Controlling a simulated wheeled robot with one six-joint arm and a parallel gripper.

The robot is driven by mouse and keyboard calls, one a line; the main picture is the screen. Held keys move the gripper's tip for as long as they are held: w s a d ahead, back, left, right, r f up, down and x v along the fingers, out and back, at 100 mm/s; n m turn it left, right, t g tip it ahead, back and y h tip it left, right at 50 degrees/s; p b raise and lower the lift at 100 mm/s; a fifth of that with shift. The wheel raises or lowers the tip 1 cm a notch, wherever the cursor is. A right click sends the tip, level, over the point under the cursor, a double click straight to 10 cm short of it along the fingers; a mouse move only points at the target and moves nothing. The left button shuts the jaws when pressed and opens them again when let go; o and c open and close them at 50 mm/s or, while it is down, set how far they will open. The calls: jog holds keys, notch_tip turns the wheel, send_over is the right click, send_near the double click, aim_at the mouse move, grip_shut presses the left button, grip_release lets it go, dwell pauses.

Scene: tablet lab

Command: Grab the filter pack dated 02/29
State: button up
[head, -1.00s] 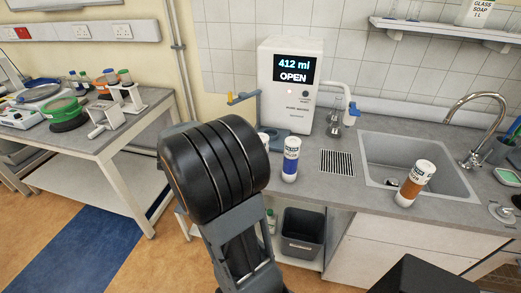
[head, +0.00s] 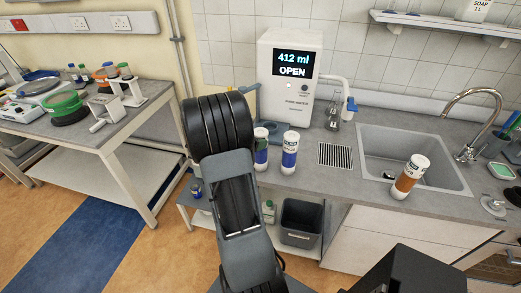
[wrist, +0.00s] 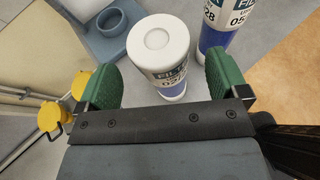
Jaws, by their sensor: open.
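In the wrist view my gripper (wrist: 158,80) is open, with its green fingers on either side of a white-capped filter pack (wrist: 158,38). That pack's label reads "FILT" with a date starting "02"; the rest is cut off or hidden. A second pack (wrist: 215,38) stands beyond the right finger, its label showing "28" and "05". In the head view two blue-banded packs stand upright side by side on the counter, a left one (head: 261,157) and a right one (head: 289,158). My arm hides the gripper there. An orange-banded pack (head: 404,184) stands before the sink.
The water dispenser (head: 291,92) reads "412 ml OPEN" and stands behind the blue packs. Its blue-grey holder (wrist: 105,28) is close to the left finger. A drain grate (head: 334,155) and the sink (head: 455,180) lie to the right. A bin (head: 300,222) stands below the counter.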

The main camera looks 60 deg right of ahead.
jog(key=shift+p+x, duration=0.4)
jog(key=shift+x, duration=1.5)
jog(key=c, duration=1.7)
